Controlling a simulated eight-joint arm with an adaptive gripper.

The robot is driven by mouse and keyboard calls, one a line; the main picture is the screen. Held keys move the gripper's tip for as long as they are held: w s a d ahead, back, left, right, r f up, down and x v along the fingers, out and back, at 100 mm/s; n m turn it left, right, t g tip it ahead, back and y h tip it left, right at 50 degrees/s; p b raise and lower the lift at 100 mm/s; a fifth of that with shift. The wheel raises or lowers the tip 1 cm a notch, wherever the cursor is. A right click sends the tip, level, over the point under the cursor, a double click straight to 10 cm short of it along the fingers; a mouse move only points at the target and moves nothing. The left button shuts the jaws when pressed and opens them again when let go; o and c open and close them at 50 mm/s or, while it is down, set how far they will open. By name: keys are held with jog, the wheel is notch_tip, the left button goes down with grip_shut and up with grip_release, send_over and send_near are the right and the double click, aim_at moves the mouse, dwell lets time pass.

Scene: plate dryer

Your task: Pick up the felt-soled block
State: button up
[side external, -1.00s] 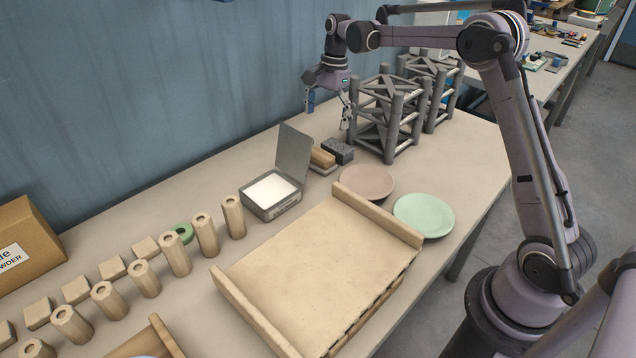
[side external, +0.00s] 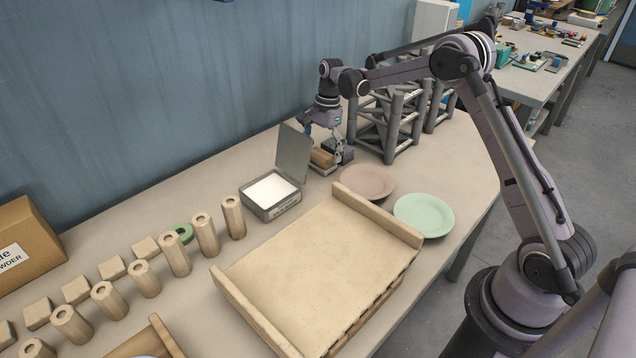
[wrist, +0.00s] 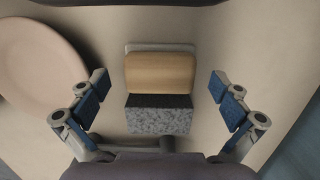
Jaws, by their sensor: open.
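The felt-soled block looks like the tan wooden block (side external: 320,158) on a pale base, lying on the table right of the open metal box. In the wrist view the wooden block (wrist: 160,72) lies between my fingers, with its pale base edge showing at the top. A dark speckled grey block (wrist: 160,115) sits right beside it, seemingly touching. My gripper (side external: 325,146) is low over the two blocks. In the wrist view my gripper (wrist: 160,87) is open, with blue-padded fingers on the left and right, apart from the wooden block. Fingertip height is hard to judge.
The open metal box (side external: 270,207) with a white pad stands left of the blocks. Grey lattice racks (side external: 390,120) stand close on the right. A pinkish plate (side external: 367,182), a green plate (side external: 424,215) and a wooden tray (side external: 310,268) lie in front.

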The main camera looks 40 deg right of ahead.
aim_at(322, 154)
jog(key=shift+a+f, duration=0.1)
jog(key=shift+f, duration=0.45)
jog(key=c, duration=1.3)
jog(key=shift+r, duration=0.45)
jog(key=r, duration=0.3)
jog(key=shift+s+d+r, duration=0.25)
jog(key=shift+d+r, duration=0.05)
jog(key=shift+r, duration=0.05)
jog(key=s+d+r, duration=0.4)
jog(key=s+d, duration=0.1)
jog(key=s+d+r, duration=0.2)
jog(key=d, duration=0.1)
jog(key=shift+s+r, duration=0.2)
